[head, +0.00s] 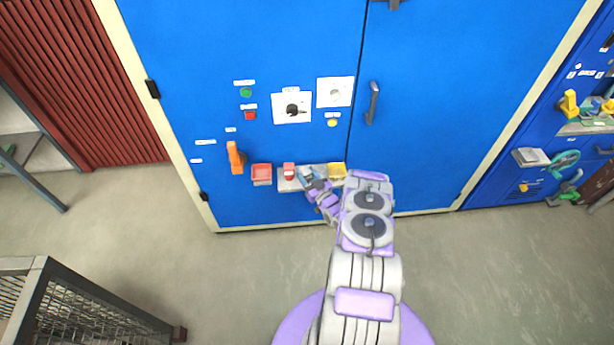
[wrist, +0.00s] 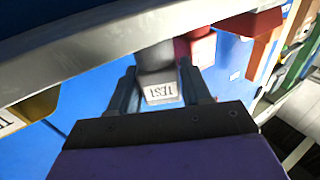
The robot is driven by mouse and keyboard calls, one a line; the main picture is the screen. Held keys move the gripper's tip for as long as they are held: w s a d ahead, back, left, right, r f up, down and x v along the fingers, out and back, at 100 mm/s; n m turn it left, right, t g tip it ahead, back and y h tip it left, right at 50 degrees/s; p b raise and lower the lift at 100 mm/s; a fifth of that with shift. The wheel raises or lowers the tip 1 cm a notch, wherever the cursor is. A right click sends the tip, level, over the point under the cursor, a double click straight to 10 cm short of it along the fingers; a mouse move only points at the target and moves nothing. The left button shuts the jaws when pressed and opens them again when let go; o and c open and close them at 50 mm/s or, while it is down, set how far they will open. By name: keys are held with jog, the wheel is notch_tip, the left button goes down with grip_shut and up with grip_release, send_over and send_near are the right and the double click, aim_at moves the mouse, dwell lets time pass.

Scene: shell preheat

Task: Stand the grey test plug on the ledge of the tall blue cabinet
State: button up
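The grey test plug (wrist: 160,92), with TEST on its white end, sits between my gripper's two fingers (wrist: 157,82) in the wrist view. The fingers lie close against both its sides and look shut on it. The ledge (wrist: 75,58) crosses the top of the wrist view; the plug's far end meets its edge, and I cannot tell whether it bears the plug's weight. In the head view the ledge (head: 285,185) is low on the tall blue cabinet (head: 250,40), with my gripper (head: 308,175) over its middle. The plug is not clear there.
A red plug (head: 289,171) stands on the ledge left of my gripper, and a yellow block (head: 337,169) is at its right end. A red bin (head: 262,174) and an orange handle (head: 235,157) are further left. A mesh cage (head: 75,305) stands at lower left.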

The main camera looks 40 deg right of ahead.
jog(key=o, duration=0.4)
jog(key=shift+d, duration=0.25)
jog(key=shift+s+a+r, duration=0.15)
jog(key=shift+s, duration=0.05)
jog(key=s+p, duration=0.3)
jog(key=s, duration=0.8)
jog(key=shift+s+a+f+p, duration=0.3)
jog(key=shift+a+f+p, duration=0.05)
jog(key=shift+a, duration=0.1)
